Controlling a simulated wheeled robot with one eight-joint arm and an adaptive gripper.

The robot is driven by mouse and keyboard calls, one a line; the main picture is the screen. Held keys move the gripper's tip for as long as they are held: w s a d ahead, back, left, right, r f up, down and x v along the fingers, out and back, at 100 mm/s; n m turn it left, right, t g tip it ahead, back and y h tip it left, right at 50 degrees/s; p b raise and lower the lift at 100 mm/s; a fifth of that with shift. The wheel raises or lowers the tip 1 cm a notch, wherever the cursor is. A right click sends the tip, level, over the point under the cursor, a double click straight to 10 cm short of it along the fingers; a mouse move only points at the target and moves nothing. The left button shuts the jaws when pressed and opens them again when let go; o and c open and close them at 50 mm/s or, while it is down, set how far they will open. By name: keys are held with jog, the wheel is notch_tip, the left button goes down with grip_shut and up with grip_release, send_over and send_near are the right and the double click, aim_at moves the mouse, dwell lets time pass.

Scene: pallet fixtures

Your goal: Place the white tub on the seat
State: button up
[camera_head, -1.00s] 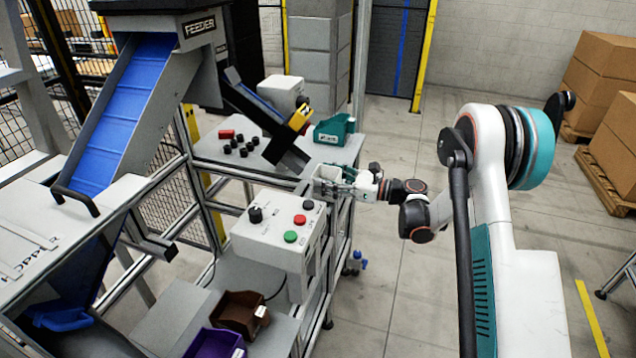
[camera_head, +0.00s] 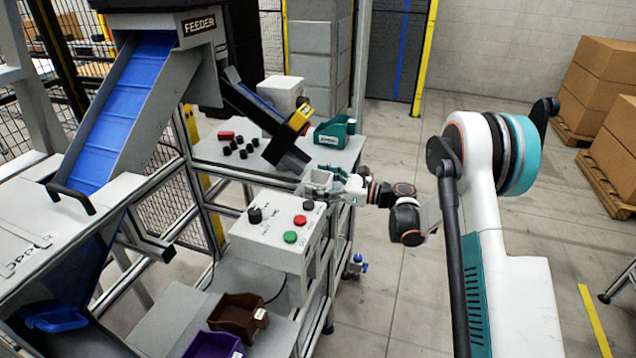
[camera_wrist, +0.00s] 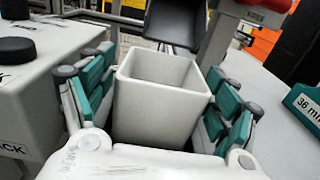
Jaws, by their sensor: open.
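The white tub (camera_head: 318,183) is a square, open-topped container at the front right corner of the grey table, close to the lower end of the dark chute. In the wrist view the tub (camera_wrist: 160,97) stands upright and looks empty. My gripper (camera_head: 338,184) is open, with its teal-padded fingers on either side of the tub. In the wrist view my gripper (camera_wrist: 158,88) has the tub between its fingers; I cannot tell whether they touch it. The seat cannot be made out; the tub's underside is hidden.
A control box (camera_head: 280,232) with buttons stands just in front of the tub. The dark chute (camera_head: 268,118) slopes down behind it. A teal bin (camera_head: 334,132) and several black parts (camera_head: 243,146) are on the table (camera_head: 212,150).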

jog(key=shift+r, duration=0.1)
jog(key=shift+d+r, duration=0.1)
jog(key=shift+d, duration=0.15)
jog(key=p+v, duration=0.3)
jog(key=v, duration=0.9)
jog(key=w+d+r+m+t+h, duration=0.1)
jog(key=w+r+m+t+h, duration=0.15)
jog(key=r+m+t, duration=0.6)
jog(key=w+d+r+m+t+h, duration=0.1)
jog(key=w+r+m, duration=0.25)
jog(key=r, duration=1.05)
jog(key=s+d+r+m+t+h, duration=0.45)
jog(key=d+r+m+h, duration=0.25)
jog(key=r+m+h, duration=0.7)
jog(key=s+d+f+m+g+h, duration=0.2)
jog(key=s+f+m+g, duration=0.45)
jog(key=s+m, duration=0.8)
jog(key=s+a+f+m+g+y, duration=0.1)
jog(key=s+a+f+m+g, duration=0.2)
jog(key=s+f, duration=0.5)
jog(key=s+a+f+m+g+y, duration=0.2)
jog(key=s+a+f+m+g, duration=0.2)
jog(key=s, duration=1.1)
notch_tip(320, 180, down, 4)
jog(key=shift+f+m, duration=0.2)
jog(key=shift+m, duration=0.85)
